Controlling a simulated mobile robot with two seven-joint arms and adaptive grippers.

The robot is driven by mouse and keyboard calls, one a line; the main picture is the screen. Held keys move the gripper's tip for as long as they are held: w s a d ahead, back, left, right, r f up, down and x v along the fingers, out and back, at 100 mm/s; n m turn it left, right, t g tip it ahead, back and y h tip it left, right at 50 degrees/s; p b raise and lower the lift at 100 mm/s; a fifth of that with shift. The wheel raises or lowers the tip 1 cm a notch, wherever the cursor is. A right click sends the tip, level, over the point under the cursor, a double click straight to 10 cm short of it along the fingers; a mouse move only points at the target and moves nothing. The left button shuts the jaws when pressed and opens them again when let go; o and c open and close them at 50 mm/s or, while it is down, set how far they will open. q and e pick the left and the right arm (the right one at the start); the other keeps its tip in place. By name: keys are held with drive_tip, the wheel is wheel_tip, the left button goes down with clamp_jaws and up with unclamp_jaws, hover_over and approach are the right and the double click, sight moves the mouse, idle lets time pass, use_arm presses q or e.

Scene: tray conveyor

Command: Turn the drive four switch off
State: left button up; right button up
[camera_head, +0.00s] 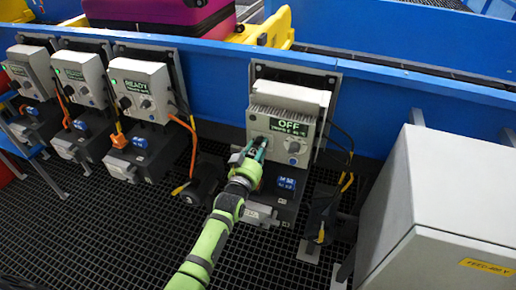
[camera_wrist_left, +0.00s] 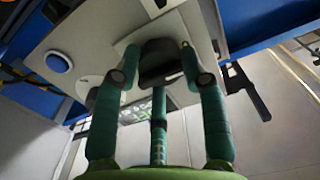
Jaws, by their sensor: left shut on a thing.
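The drive unit with a dark green display (camera_head: 290,125) reading OFF stands alone at the right end of the row of drives. The small lettering under OFF is too small to read for sure. My left gripper (camera_head: 257,149) reaches its front panel at the lower left. In the left wrist view its teal fingers (camera_wrist_left: 158,68) are closed around a black knob (camera_wrist_left: 159,50) on the grey panel, which is the switch. The gripper hides the switch in the head view. A second round knob (camera_head: 294,147) sits to the right on the panel. My right gripper is not in view.
Several similar drives, such as the one with a green READY display (camera_head: 140,85), stand to the left. A grey cabinet (camera_head: 445,200) fills the right. Orange cables (camera_head: 190,150) hang between units. A blue conveyor wall (camera_head: 385,110) runs behind, above a dark grated floor (camera_head: 110,240).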

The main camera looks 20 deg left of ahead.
use_arm(q)
drive_tip(key=shift+r+n, duration=0.1)
drive_tip(key=shift+n, duration=0.2)
drive_tip(key=o, duration=1.1)
drive_tip(key=shift+o, duration=0.2)
drive_tip(key=s, duration=1.2)
drive_tip(key=shift+a, duration=0.2)
